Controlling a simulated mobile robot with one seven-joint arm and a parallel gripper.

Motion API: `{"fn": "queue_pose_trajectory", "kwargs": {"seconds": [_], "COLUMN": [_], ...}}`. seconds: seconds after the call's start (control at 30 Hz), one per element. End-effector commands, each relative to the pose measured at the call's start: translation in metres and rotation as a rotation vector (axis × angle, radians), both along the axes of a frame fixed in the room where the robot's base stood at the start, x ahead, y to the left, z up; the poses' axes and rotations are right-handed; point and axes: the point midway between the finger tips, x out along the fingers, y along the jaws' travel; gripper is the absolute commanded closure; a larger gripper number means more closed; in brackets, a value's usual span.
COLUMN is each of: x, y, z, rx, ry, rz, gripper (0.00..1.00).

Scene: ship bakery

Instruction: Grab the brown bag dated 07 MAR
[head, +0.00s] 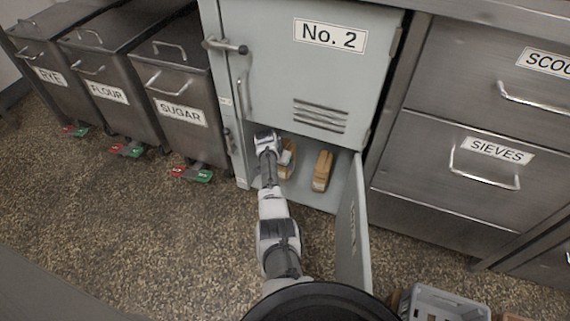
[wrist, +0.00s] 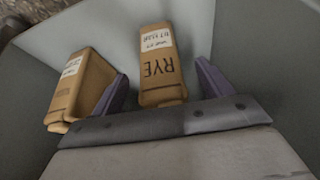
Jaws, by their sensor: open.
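Two brown bags stand apart in the open lower compartment of the No. 2 cabinet. In the wrist view one brown bag (wrist: 160,85) shows between my fingers, with RYE printed upside down and a white label whose date is too blurred to read for sure. The other brown bag (wrist: 88,88) is outside my left-hand finger, tilted in the picture, its label also unreadable. In the head view my gripper (head: 270,142) reaches into the compartment, partly covering the left bag (head: 289,168); the right bag (head: 322,170) is clear of it. My gripper is open, its fingers on either side of the RYE bag.
The compartment's door (head: 350,225) hangs open on the right, close to my arm. The cabinet wall with the No. 2 panel (head: 300,70) is above. Bins marked RYE, FLOUR and SUGAR (head: 182,95) stand left. A grey crate (head: 440,303) sits on the floor at lower right.

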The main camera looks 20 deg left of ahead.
Motion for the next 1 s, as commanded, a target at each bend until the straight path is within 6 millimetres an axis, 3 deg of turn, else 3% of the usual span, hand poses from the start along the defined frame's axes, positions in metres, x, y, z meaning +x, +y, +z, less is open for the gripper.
{"fn": "queue_pose_trajectory", "kwargs": {"seconds": [0.53, 1.0], "x": [0.049, 0.053], "y": [-0.005, -0.006], "z": [-0.005, -0.01], "rx": [0.001, 0.0], "ry": [-0.002, 0.0], "rz": [-0.001, -0.001], "gripper": [0.22, 0.22]}}
